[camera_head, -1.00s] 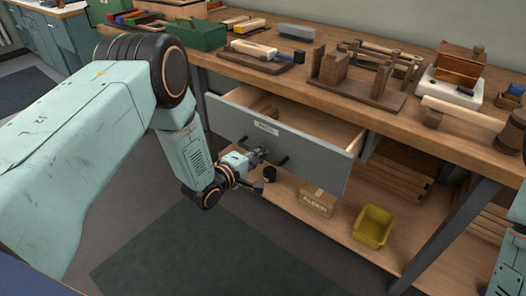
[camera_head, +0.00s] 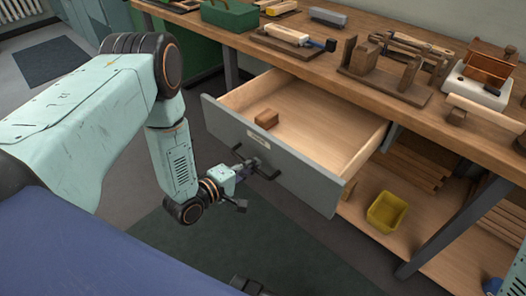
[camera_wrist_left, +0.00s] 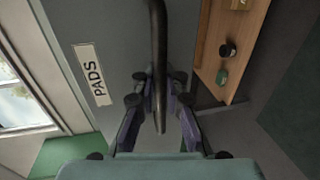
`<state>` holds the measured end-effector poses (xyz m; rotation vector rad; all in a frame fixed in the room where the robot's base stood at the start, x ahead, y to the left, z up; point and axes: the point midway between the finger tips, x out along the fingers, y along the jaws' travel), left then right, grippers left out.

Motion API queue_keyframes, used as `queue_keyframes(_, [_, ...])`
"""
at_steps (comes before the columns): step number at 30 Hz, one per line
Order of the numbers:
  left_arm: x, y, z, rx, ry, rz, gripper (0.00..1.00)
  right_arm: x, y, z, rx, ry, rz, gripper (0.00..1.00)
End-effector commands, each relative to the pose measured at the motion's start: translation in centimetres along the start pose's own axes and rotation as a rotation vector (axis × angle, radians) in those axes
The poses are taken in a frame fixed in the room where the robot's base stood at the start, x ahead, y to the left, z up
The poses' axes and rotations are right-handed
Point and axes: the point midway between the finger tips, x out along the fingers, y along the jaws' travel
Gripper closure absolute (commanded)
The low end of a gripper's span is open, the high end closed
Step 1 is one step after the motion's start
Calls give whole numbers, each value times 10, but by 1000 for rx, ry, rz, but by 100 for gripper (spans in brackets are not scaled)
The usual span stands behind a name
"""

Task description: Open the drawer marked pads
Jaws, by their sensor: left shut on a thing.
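The grey drawer (camera_head: 304,178) under the workbench stands well open, and its pale wooden inside shows. Its front carries a white label (camera_head: 257,137); in the left wrist view the label (camera_wrist_left: 93,74) reads PADS. The dark bar handle (camera_head: 268,172) runs across the front. It also shows in the left wrist view as a dark bar (camera_wrist_left: 158,55) between the fingers. My left gripper (camera_head: 249,169) is shut on the handle, with its fingers (camera_wrist_left: 159,97) on either side of the bar.
A small wooden block (camera_head: 266,119) lies in the drawer. A yellow bin (camera_head: 386,212) and wooden boards (camera_head: 412,170) are on the lower shelf. The bench top (camera_head: 330,75) holds tools and fixtures. The floor in front of the drawer is clear beside my arm.

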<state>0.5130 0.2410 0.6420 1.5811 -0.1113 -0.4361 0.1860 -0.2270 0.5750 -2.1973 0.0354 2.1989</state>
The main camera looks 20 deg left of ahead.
Motion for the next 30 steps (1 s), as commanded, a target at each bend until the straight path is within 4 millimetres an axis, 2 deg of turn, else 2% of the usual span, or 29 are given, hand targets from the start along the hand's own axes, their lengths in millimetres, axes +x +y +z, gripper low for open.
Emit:
queue_keyframes(7, [-18,-1,-2,2,5,9,100,-7,0,0,0,0,0,60])
queue_keyframes(20, [-22,-2,-2,2,5,11,100,-7,0,0,0,0,0,60])
queue_keyframes(21, [-22,-2,-2,2,5,11,88,-7,0,0,0,0,0,60])
queue_keyframes(28, [-22,-3,-1,1,2,6,68,-7,0,0,0,0,0,60])
queue_keyframes(30, [-22,-4,-1,1,2,5,66,-7,0,0,0,0,0,60])
